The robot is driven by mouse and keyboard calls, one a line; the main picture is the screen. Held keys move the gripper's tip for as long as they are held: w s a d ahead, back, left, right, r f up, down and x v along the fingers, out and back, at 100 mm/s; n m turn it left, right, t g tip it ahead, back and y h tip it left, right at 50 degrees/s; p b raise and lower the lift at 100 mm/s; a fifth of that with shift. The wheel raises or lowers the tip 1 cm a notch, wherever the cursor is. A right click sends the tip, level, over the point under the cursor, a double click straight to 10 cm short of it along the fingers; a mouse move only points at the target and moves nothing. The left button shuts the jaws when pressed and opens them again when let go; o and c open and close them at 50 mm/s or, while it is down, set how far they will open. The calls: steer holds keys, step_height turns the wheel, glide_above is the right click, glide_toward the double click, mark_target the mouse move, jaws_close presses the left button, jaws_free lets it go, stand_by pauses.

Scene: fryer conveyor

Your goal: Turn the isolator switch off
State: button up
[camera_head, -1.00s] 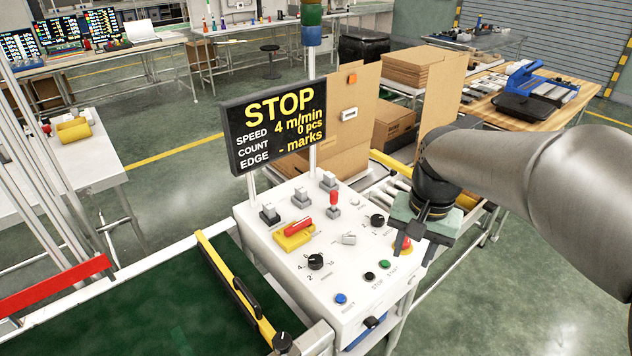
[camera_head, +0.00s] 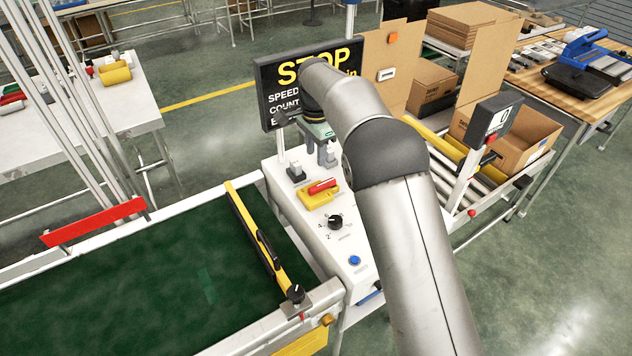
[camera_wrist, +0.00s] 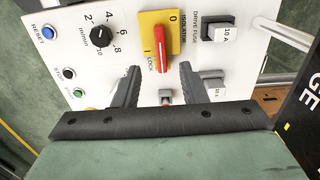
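The isolator switch is a yellow plate (camera_head: 308,199) with a red handle (camera_head: 323,186) on the white control panel. In the wrist view, the red handle (camera_wrist: 161,48) runs up and down the picture on its yellow plate (camera_wrist: 148,22), with a "0" above it and "I" and "LOCK" at its lower left. My gripper (camera_wrist: 159,67) is open; its two dark fingers stand left and right of the handle's lower end in that view. I cannot tell the height gap, and no contact shows. In the head view the gripper body is partly seen behind the isolator, its fingertips unclear.
A black rotary knob (camera_wrist: 98,38), a blue reset button (camera_wrist: 48,33) and drive fuse blocks (camera_wrist: 216,29) surround the isolator. A small red-topped switch (camera_wrist: 166,94) lies between the fingers. The STOP display (camera_head: 268,85) stands close behind my arm. A green conveyor (camera_head: 130,270) is at left.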

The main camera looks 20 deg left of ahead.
mark_target(316, 186)
step_height(316, 186, down, 12)
steer(key=shift+f+p, duration=0.1)
steer(key=shift+p, duration=1)
jaws_close()
